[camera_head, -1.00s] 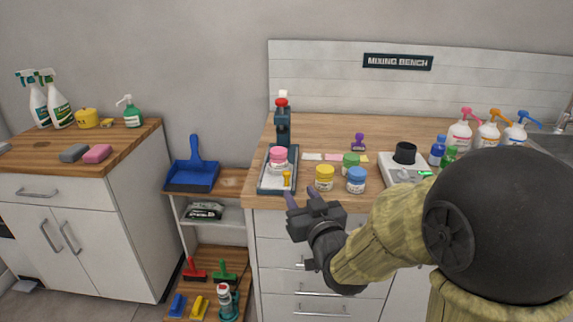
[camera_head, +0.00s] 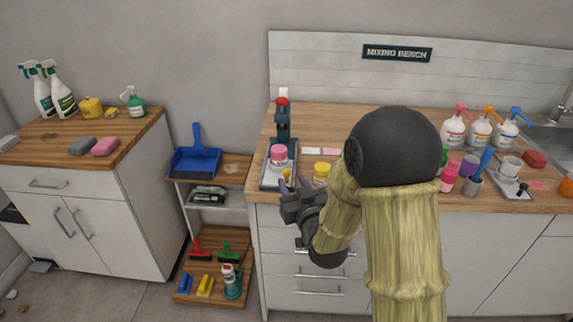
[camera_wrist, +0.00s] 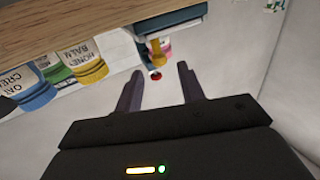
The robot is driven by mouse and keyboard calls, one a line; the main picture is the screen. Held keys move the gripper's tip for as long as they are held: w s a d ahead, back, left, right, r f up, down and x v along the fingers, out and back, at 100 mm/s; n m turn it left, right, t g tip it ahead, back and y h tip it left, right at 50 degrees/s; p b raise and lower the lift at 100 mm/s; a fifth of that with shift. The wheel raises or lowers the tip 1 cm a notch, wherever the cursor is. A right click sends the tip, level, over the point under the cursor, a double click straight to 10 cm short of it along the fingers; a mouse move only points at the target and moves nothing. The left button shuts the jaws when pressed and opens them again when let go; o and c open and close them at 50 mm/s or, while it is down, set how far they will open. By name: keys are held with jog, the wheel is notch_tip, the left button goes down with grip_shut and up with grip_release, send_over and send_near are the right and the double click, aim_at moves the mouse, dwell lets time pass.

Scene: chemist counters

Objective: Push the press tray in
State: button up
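The press (camera_head: 283,126), a dark teal column with a red knob on top, stands on the mixing bench. Its pale press tray (camera_head: 268,183) with a dark rim extends forward to near the bench's front edge. A pink-lidded jar (camera_head: 278,156) stands on the tray, and a small yellow knob (camera_head: 286,175) is at its front. My gripper (camera_head: 293,183) is just in front of the tray's front end, right of its middle. In the wrist view, my gripper (camera_wrist: 158,86) has its fingers apart with nothing between them. The tray (camera_wrist: 166,24) and yellow knob (camera_wrist: 157,50) appear beyond the fingertips. Contact cannot be told.
A yellow jar (camera_head: 321,170) stands right of the tray; the wrist view also shows a blue jar (camera_wrist: 30,88). My arm hides part of the bench. Pump bottles (camera_head: 480,130) and cups stand at the right. A low shelf (camera_head: 232,168) with a blue dustpan (camera_head: 196,160) is left of the bench.

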aim_at(288, 174)
jog(key=p+x, duration=0.1)
jog(key=x, duration=0.4)
jog(key=shift+w+a+p, duration=0.1)
jog(key=shift+w+p, duration=0.2)
jog(key=shift+p, duration=0.1)
grip_shut()
